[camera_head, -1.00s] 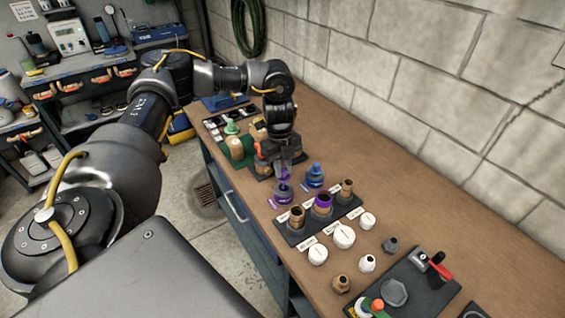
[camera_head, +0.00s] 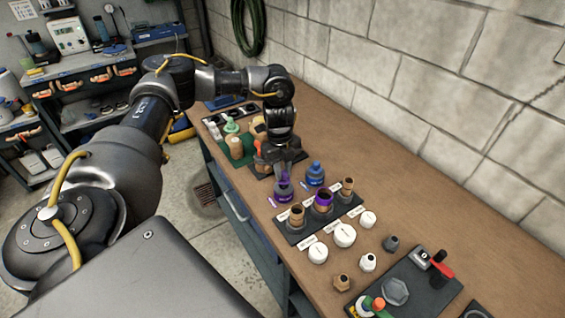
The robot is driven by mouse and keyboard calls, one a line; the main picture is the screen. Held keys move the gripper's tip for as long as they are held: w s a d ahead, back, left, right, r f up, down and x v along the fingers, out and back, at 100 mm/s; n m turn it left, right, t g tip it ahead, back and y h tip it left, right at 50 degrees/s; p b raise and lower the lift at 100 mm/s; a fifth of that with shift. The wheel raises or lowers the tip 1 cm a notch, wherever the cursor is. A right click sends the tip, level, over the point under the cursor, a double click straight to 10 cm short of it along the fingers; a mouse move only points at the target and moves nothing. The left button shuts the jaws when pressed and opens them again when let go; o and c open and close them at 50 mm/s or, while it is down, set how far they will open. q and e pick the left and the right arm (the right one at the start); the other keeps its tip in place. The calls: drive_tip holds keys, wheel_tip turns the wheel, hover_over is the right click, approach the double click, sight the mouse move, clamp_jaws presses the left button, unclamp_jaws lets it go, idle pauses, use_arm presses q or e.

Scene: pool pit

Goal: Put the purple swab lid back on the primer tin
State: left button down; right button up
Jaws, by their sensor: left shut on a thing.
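My left gripper (camera_head: 284,168) is pointing down at the workbench and is shut on the purple swab lid (camera_head: 284,179). The lid is mostly hidden by the fingers. Directly below is the primer tin (camera_head: 284,194), a small dark grey tin with purple on it, standing upright on the bench. The lid is at the tin's mouth, lined up with it. I cannot tell whether it is seated. A blue-lidded tin (camera_head: 315,178) stands just to the right, apart from the gripper. My right gripper is not in view.
A black holder (camera_head: 288,235) with several pipe pieces, one purple-rimmed (camera_head: 323,199), stands just in front. White caps (camera_head: 344,236) and fittings lie nearer, by a red-handled valve (camera_head: 437,263). Bottles stand behind the gripper on a green mat (camera_head: 238,160).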

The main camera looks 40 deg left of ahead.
use_arm(q)
drive_tip(key=shift+f, duration=0.25)
drive_tip(key=shift+f+b, duration=0.45)
drive_tip(key=shift+f, duration=0.3)
drive_tip(key=shift+f, duration=0.15)
idle(0.4)
drive_tip(key=c, duration=1.2)
unclamp_jaws()
drive_tip(key=shift+o, duration=0.3)
drive_tip(key=o, duration=0.3)
